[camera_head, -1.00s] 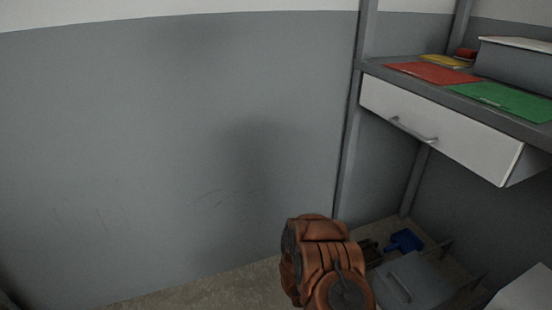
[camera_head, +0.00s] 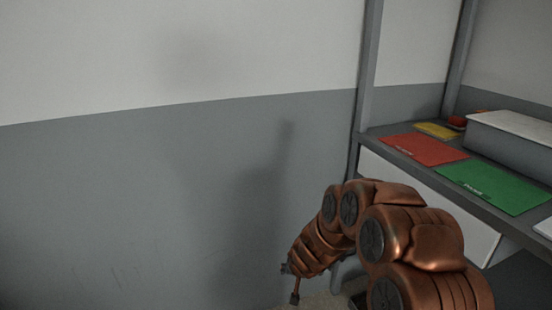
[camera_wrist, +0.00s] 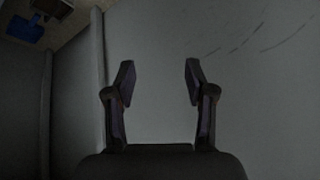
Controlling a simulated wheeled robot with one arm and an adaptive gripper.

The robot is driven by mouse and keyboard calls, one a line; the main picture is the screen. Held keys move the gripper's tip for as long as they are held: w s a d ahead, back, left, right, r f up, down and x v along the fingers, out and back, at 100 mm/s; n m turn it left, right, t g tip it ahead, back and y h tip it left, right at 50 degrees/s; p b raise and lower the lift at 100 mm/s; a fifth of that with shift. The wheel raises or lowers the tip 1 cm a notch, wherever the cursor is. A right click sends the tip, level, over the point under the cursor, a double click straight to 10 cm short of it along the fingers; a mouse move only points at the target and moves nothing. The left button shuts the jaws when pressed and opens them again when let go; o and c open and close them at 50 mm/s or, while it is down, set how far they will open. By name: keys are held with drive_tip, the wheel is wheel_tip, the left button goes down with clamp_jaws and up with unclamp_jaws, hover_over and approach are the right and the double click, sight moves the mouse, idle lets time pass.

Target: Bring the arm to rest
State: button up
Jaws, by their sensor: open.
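My arm shows in the head view as a folded, copper-coloured chain of links at the lower right. My gripper (camera_head: 290,283) hangs at the arm's lower left end, small and dark, in front of the grey wall. In the wrist view my gripper (camera_wrist: 159,75) is open, its two dark fingers well apart with nothing between them. The fingers point at the bare, scuffed grey wall (camera_wrist: 255,110). In the head view the arm hides part of the shelf's drawer front.
A shelf (camera_head: 395,148) at the right bears a red mat (camera_head: 424,149), a green mat (camera_head: 492,188), a yellow mat (camera_head: 438,130) and a grey box (camera_head: 515,140). A shelf post (camera_head: 369,60) stands beside the arm. A blue item (camera_wrist: 24,30) lies on the floor in the wrist view.

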drive_tip(key=s+a+r+n+g+y+p, duration=0.15)
drive_tip(key=s+r+p, duration=0.45)
drive_tip(key=r, duration=0.7)
drive_tip(key=s+a+r+n+g+y+p, duration=0.15)
drive_tip(key=s+r+p, duration=0.25)
drive_tip(key=s+r, duration=0.65)
drive_tip(key=s+d+r+g+h+p, duration=0.1)
drive_tip(key=s+d+r+p, duration=0.3)
drive_tip(key=s, duration=0.5)
drive_tip(key=s+d+r+m+g+h+p, duration=0.1)
drive_tip(key=s+d+r+p, duration=0.3)
drive_tip(key=s+r, duration=0.5)
drive_tip(key=s+d+r+g+h+p, duration=0.2)
drive_tip(key=s+d+r+g+p, duration=0.1)
drive_tip(key=s+d+r, duration=0.4)
drive_tip(key=shift+s+d+r+p, duration=0.2)
drive_tip(key=shift+s+p, duration=0.45)
drive_tip(key=shift+s, duration=0.6)
